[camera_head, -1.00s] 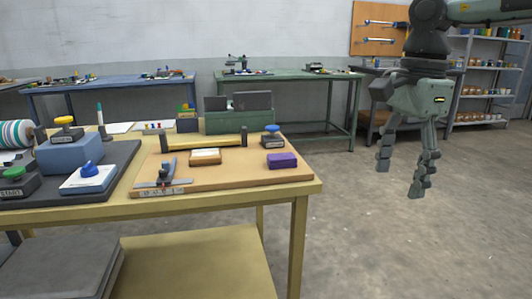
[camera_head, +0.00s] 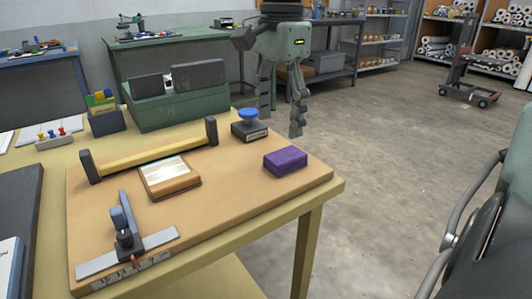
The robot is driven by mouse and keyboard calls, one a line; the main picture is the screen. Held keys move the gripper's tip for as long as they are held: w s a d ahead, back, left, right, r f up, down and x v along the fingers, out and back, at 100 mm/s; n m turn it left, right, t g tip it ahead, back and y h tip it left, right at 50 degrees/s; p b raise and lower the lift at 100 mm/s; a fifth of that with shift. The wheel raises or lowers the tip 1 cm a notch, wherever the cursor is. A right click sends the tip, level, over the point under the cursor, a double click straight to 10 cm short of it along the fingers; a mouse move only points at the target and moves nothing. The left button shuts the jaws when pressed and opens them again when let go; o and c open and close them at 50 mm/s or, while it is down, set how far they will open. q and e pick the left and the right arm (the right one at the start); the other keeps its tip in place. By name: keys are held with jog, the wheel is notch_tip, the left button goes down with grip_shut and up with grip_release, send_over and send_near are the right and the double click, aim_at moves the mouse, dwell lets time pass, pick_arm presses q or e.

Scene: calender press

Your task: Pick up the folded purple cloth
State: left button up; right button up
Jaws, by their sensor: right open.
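The folded purple cloth (camera_head: 285,160) is a small flat block lying near the right end of the tan board (camera_head: 225,205) on the yellow table. My right gripper (camera_head: 281,122) hangs down with its fingers apart, open and empty. My left gripper is not in view.
A blue-knobbed black stamp (camera_head: 249,124) stands close behind the cloth. A yellow bar between black posts (camera_head: 150,152), a small wood-edged block (camera_head: 169,176) and a metal squaring tool (camera_head: 126,240) lie to the left. A green box (camera_head: 180,105) stands behind.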

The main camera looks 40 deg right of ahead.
aim_at(286, 154)
jog(key=f, duration=0.4)
jog(key=s+d+f, duration=0.1)
jog(key=f, duration=0.1)
jog(key=shift+s+f, duration=0.1)
jog(key=shift+f, duration=0.5)
jog(key=c, duration=1.1)
jog(key=shift+c, duration=0.2)
jog(key=shift+r, duration=0.1)
